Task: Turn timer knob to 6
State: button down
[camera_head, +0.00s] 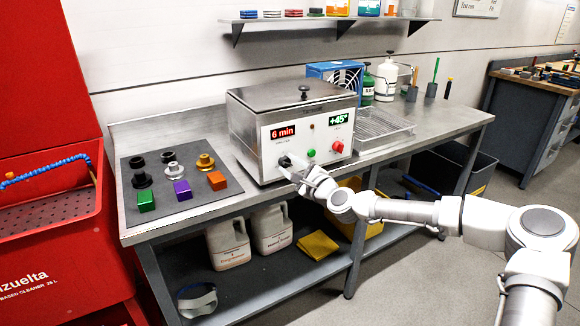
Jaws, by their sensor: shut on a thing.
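The timer knob (285,161) is a dark knob at the lower left of the front panel of a steel box-shaped machine (256,140). My gripper (290,164) is at the panel, shut on the timer knob and hiding much of it. The knob's pointer direction cannot be made out. A red display (283,132) above the knob reads "6 min". A green display (338,119) to its right reads "+45°".
A green button (311,153) and a red knob (337,147) sit on the same panel, right of my gripper. A grey mat (165,213) with coloured blocks and round parts lies at left. A wire basket (383,130) stands at right. White jugs (228,243) are on the shelf below.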

jog(key=shift+c, duration=2.3)
grip_release()
jog(key=shift+s, duration=0.1)
jog(key=p+v, duration=0.1)
jog(key=v, duration=1.6)
jog(key=shift+p, duration=0.4)
jog(key=shift+s, duration=0.15)
